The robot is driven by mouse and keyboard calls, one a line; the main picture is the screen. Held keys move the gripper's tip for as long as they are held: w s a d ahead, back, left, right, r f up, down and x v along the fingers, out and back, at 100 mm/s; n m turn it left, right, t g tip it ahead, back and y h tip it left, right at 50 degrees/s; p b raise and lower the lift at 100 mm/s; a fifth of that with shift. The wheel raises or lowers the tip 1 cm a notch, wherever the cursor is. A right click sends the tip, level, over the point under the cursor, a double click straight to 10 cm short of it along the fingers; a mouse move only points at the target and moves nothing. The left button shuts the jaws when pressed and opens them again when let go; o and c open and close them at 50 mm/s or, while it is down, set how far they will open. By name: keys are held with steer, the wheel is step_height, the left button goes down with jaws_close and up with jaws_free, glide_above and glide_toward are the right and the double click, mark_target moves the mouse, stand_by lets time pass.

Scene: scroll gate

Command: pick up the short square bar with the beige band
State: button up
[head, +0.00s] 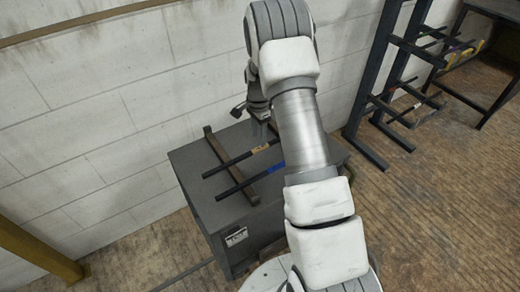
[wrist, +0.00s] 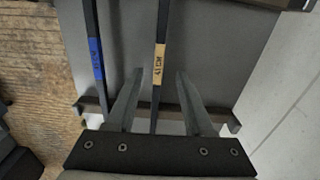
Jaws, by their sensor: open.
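The dark bar with the beige band (head: 260,149) lies across the grey cabinet top (head: 190,158), beside a second dark bar with a blue band (head: 276,169). In the wrist view the beige-banded bar (wrist: 162,25) runs lengthwise between the two fingers of my open gripper (wrist: 155,88). The blue-banded bar (wrist: 91,25) is outside the left finger. In the head view my gripper (head: 266,120) is over the cabinet's back part, partly hidden by my arm.
A brown rail (head: 213,145) crosses the cabinet top under the bars. A white block wall (head: 90,110) stands close behind. A dark rack (head: 380,90) with more bars is at the right, with a dark table (head: 500,10) beyond it.

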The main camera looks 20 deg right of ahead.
mark_target(260, 147)
steer(key=f, duration=0.5)
steer(key=shift+d, duration=0.3)
jaws_close()
steer(key=shift+r, duration=0.1)
stand_by(0.9)
